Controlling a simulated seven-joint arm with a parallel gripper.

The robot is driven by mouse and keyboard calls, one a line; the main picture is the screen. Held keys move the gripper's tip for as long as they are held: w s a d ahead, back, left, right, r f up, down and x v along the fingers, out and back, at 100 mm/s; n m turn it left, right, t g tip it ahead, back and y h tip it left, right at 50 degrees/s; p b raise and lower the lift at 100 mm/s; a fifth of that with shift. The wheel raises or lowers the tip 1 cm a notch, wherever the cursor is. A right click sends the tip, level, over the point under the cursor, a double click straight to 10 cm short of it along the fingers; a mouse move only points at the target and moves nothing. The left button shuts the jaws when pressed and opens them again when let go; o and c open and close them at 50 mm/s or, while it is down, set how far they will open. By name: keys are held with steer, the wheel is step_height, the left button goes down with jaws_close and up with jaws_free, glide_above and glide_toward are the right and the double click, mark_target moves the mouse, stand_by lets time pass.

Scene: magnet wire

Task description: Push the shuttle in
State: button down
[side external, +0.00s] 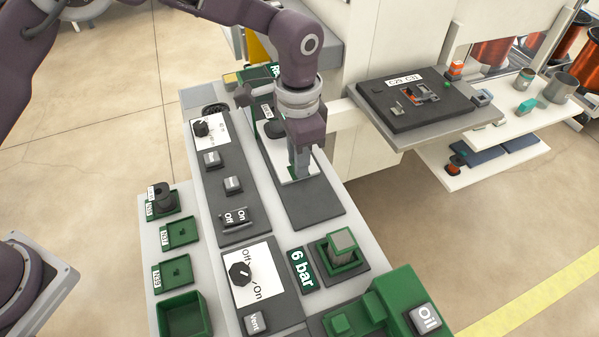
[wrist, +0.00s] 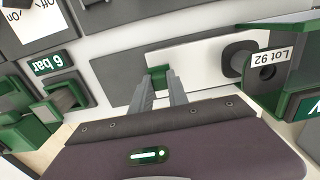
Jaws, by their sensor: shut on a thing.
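The shuttle looks to be the white plate (side external: 286,160) lying on a dark grey track (side external: 312,206). In the wrist view the white plate (wrist: 200,55) runs from my fingers to a black round piece (wrist: 238,58) at its right end. A green tab (wrist: 160,74) stands at the plate's near end. My gripper (wrist: 161,82) is shut on this green tab, with one finger on each side. In the side view my gripper (side external: 301,172) points straight down at the plate's front end and hides most of the tab. The track in front of it is bare.
A dark block labelled Lot 92 (wrist: 268,68) stands beyond the black piece. Left of the track is a panel with a knob (side external: 201,129) and switches (side external: 235,217). A 6 bar sign (side external: 301,269) and green-framed block (side external: 342,246) stand in front. A dark board (side external: 413,98) lies at right.

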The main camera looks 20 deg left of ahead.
steer(key=shift+w+a, duration=2.05)
steer(key=shift+w, duration=0.1)
steer(key=c, duration=1.4)
jaws_free()
steer(key=shift+o, duration=0.2)
steer(key=shift+r, duration=0.1)
step_height(320, 180, up, 6)
steer(key=shift+r, duration=0.15)
steer(key=shift+s, duration=0.1)
steer(key=s+a+r+n+t, duration=0.3)
steer(key=s+a+r+n, duration=0.2)
steer(key=s+a+r, duration=1.05)
steer(key=s+a+f+n+t, duration=0.1)
steer(key=s+a+n, duration=0.1)
steer(key=s, duration=0.5)
steer(key=s+a+n+t, duration=0.1)
steer(key=s+n, duration=0.1)
steer(key=s, duration=0.6)
steer(key=shift+a+f+t, duration=0.3)
steer(key=shift+a+f, duration=0.05)
